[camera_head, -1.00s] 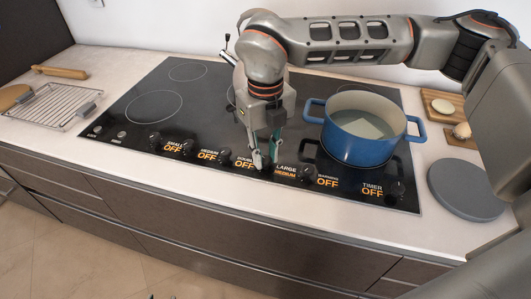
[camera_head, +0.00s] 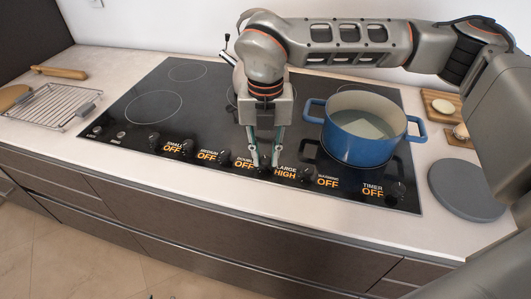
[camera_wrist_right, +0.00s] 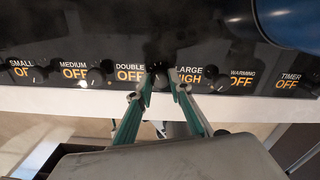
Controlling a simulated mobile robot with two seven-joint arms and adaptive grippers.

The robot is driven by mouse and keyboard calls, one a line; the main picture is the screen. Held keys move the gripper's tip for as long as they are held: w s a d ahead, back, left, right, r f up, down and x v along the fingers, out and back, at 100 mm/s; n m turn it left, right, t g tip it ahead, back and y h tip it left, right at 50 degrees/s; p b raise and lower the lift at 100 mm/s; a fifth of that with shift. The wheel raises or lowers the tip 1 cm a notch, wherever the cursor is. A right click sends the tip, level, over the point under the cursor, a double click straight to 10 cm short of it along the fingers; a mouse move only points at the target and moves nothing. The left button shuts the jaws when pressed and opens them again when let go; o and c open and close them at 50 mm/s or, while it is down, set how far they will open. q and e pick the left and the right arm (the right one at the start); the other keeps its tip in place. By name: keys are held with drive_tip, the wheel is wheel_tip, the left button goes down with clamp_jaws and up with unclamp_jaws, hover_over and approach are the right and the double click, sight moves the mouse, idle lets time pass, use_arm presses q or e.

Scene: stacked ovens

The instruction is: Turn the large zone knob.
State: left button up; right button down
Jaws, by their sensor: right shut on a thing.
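The large zone knob (camera_wrist_right: 158,77) is a dark knob on the cooktop's front control strip, left of the LARGE label. Its display (camera_head: 285,174) reads HIGH in orange. My right gripper (camera_head: 266,164) points down at the strip, with its fingers on either side of this knob and shut on it. In the right wrist view the two green-sided fingers (camera_wrist_right: 164,92) flank the knob, which is partly hidden between the tips.
The small, medium, double, warming and timer displays read OFF. A blue pot (camera_head: 361,142) stands on the cooktop right of my gripper. A grey round lid or plate (camera_head: 466,190) lies on the counter at right. A wire rack (camera_head: 55,106) lies at left.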

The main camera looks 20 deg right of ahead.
sight(265, 159)
idle(0.3)
drive_tip(key=c, duration=1.8)
unclamp_jaws()
drive_tip(key=shift+c, duration=0.2)
wheel_tip(265, 159, up, 12)
